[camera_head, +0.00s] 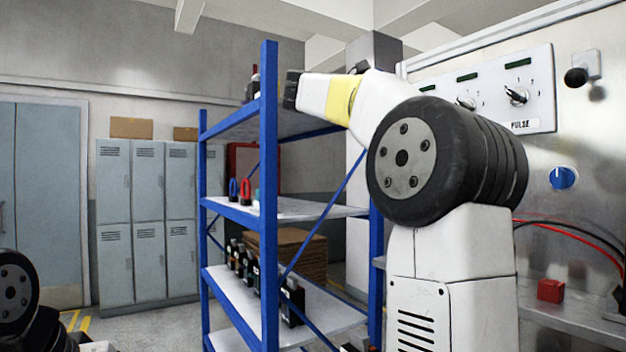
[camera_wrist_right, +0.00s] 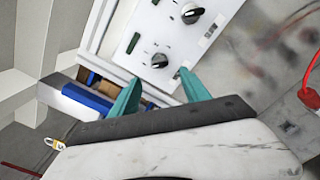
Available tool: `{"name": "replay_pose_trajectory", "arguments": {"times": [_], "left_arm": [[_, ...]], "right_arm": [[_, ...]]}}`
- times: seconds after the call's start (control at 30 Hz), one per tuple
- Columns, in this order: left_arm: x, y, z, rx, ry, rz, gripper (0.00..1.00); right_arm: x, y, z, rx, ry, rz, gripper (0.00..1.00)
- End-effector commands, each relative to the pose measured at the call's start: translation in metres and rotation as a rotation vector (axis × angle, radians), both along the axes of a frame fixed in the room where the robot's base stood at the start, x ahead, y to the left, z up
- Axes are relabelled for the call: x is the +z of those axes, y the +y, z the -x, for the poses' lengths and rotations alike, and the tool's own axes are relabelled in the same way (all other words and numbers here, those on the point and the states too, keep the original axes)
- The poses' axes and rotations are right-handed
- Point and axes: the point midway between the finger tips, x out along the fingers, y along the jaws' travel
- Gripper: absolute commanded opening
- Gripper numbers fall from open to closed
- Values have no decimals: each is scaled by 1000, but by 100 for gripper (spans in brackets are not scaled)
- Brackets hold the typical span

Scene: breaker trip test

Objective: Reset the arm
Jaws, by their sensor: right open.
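My right arm (camera_head: 450,240) stands large in the head view. It rises from the bottom right, bends at a black round joint, and reaches up and to the left past a yellow band in front of the blue rack. Its gripper cannot be made out there. In the right wrist view my right gripper (camera_wrist_right: 160,90) shows two teal fingers spread apart with nothing between them. The white knob panel (camera_wrist_right: 165,40) lies beyond the fingertips, tilted in that view. Only a black joint of my left arm shows at the lower left of the head view; its gripper is out of frame.
A blue rack (camera_head: 269,200) with small devices on its shelves stands behind my right arm. The test panel (camera_head: 490,90) has knobs and a blue dial (camera_head: 563,177). A red block (camera_head: 550,290) sits on the bench (camera_head: 575,318) at right. Grey lockers (camera_head: 147,210) stand behind.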

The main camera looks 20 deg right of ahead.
Motion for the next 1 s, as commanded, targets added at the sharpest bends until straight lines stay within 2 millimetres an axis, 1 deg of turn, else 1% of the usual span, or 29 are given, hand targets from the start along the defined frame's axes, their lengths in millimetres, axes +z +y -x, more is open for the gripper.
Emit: {"name": "replay_pose_trajectory", "arguments": {"times": [0.13, 0.17, 0.23, 0.27, 0.37, 0.4, 0.47, 0.5, 0.57, 0.6, 0.67, 0.7, 0.77, 0.8, 0.87, 0.9, 1.0], "left_arm": [[0, 0, 0, 0, 0, 0, 36], [0, 0, 0, 0, 0, 0, 36], [0, 0, 0, 0, 0, 0, 36], [0, 0, 0, 0, 0, 0, 36], [0, 0, 0, 0, 0, 0, 36], [0, 0, 0, 0, 0, 0, 36], [0, 0, 0, 0, 0, 0, 36], [0, 0, 0, 0, 0, 0, 36], [0, 0, 0, 0, 0, 0, 36], [0, 0, 0, 0, 0, 0, 36], [0, 0, 0, 0, 0, 0, 36], [0, 0, 0, 0, 0, 0, 36], [0, 0, 0, 0, 0, 0, 36], [0, 0, 0, 0, 0, 0, 36], [0, 0, 0, 0, 0, 0, 36], [0, 0, 0, 0, 0, 0, 36], [0, 0, 0, 0, 0, 0, 36]], "right_arm": [[-4, -1, 0, 9, -3, -15, 55], [-9, -2, 0, 18, -4, -29, 55], [-28, -4, -1, 54, -15, -92, 55], [-40, -5, -1, 74, -22, -131, 55], [-93, -2, 2, 149, -62, -314, 55], [-118, 3, 5, 176, -82, -402, 55], [-154, 14, 13, 207, -118, -539, 55], [-178, 22, 19, 220, -142, -629, 55], [-210, 38, 30, 230, -181, -764, 55], [-232, 49, 39, 228, -206, -853, 55], [-262, 68, 53, 216, -247, -988, 55], [-281, 81, 64, 200, -276, -1076, 55], [-309, 101, 81, 166, -321, -1206, 55], [-326, 115, 93, 137, -353, -1293, 55], [-352, 138, 111, 81, -401, -1422, 55], [-368, 152, 124, 35, -435, -1505, 55], [-402, 186, 153, -92, -523, -1691, 55]]}}
